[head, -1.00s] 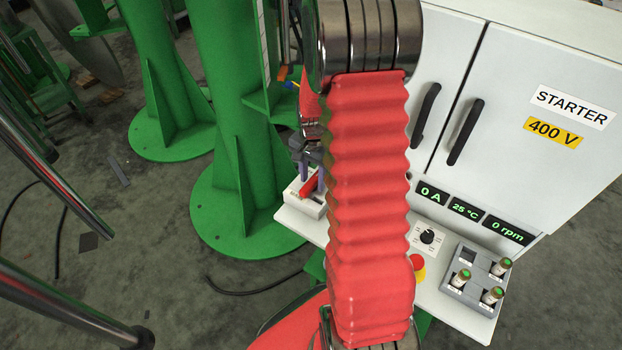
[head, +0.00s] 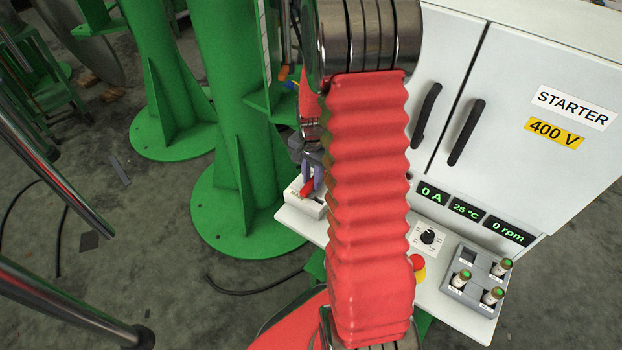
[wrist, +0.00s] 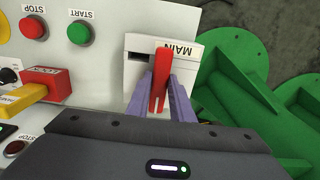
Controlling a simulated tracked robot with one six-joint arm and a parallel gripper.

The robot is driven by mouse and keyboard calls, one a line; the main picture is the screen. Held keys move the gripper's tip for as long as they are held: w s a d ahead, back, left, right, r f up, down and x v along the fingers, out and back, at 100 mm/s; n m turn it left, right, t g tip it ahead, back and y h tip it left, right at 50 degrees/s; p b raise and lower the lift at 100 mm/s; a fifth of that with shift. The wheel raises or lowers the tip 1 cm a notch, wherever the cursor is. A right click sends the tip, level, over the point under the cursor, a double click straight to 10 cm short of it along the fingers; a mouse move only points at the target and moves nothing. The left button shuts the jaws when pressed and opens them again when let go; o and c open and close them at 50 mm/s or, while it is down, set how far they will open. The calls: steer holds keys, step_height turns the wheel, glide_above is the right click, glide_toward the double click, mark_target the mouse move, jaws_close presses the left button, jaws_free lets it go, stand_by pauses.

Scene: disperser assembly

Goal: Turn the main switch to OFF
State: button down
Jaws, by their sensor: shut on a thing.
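The main switch is a white box (wrist: 136,56) labelled MAIN with a red lever (wrist: 161,68), near the top middle of the wrist view. In the head view the white box (head: 300,203) sits at the left end of the control shelf, and its red lever (head: 308,187) shows in part. My gripper (wrist: 164,92) has its two purple fingers shut on the red lever, one on each side. The gripper also shows in the head view (head: 313,182), partly hidden behind my red-sleeved arm. The OFF marking cannot be read.
A yellow-and-red handle (wrist: 42,88), a red STOP button (wrist: 33,27) and a green START button (wrist: 79,32) are left of the switch in the wrist view. A rack (head: 474,278) with green-topped cylinders stands on the shelf. Green columns (head: 235,130) stand close behind.

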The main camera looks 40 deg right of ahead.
steer(key=shift+d+n, duration=0.3)
steer(key=shift+n, duration=1.1)
steer(key=n, duration=0.6)
steer(key=shift+s, duration=0.1)
steer(key=n, duration=0.4)
steer(key=shift+n, duration=0.4)
steer(key=n, duration=0.4)
steer(key=shift+n, duration=0.3)
steer(key=c, duration=1.6)
jaws_free()
